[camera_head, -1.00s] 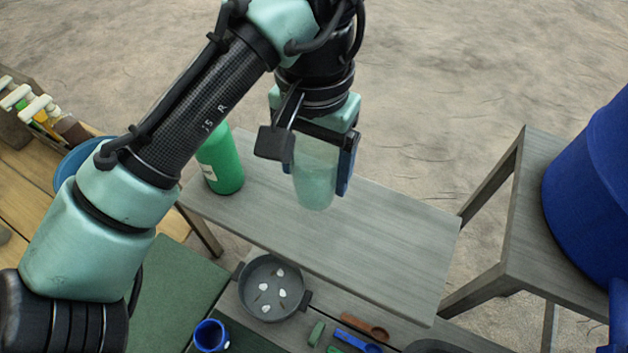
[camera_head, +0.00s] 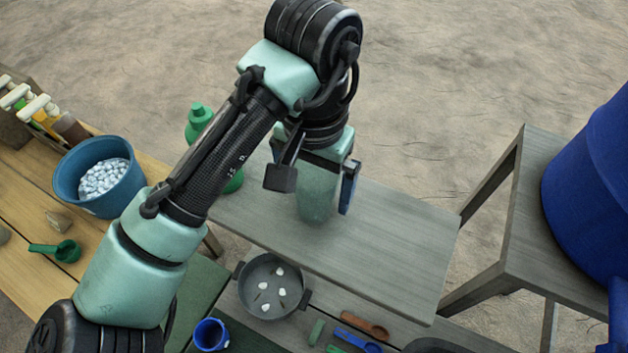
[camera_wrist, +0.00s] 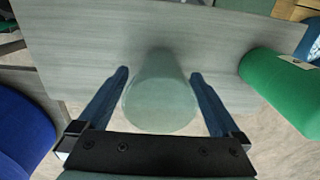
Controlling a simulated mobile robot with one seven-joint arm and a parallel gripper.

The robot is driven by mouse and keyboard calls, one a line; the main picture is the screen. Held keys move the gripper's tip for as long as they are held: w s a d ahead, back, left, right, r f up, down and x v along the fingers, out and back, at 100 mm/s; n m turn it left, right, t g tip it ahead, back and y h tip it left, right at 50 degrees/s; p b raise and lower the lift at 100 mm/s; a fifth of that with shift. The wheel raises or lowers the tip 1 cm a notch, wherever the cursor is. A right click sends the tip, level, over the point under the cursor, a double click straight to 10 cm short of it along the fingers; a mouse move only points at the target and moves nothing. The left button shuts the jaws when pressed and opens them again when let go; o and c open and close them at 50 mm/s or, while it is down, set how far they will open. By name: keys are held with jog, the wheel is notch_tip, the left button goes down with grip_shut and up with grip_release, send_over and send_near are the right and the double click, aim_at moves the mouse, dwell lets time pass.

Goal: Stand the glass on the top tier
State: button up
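The glass (camera_head: 317,200), a pale green translucent tumbler, stands upright on the grey wooden top tier (camera_head: 390,245). In the wrist view the glass (camera_wrist: 160,100) shows from above, between the two blue fingers of my gripper (camera_wrist: 160,72). A narrow gap shows on each side of the glass, so the fingers look open around it without touching. In the head view my gripper (camera_head: 318,195) is low over the tier, and its parts hide the upper glass and one finger.
A green bottle (camera_head: 198,118) stands at the tier's left end, partly behind my arm. A dark pan (camera_head: 268,310) and utensils lie on the lower tier. A blue barrel (camera_head: 595,200) stands on a stool at right. The tier's right half is clear.

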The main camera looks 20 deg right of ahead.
notch_tip(320, 180, up, 12)
jog(key=shift+r, duration=0.2)
dwell(0.5)
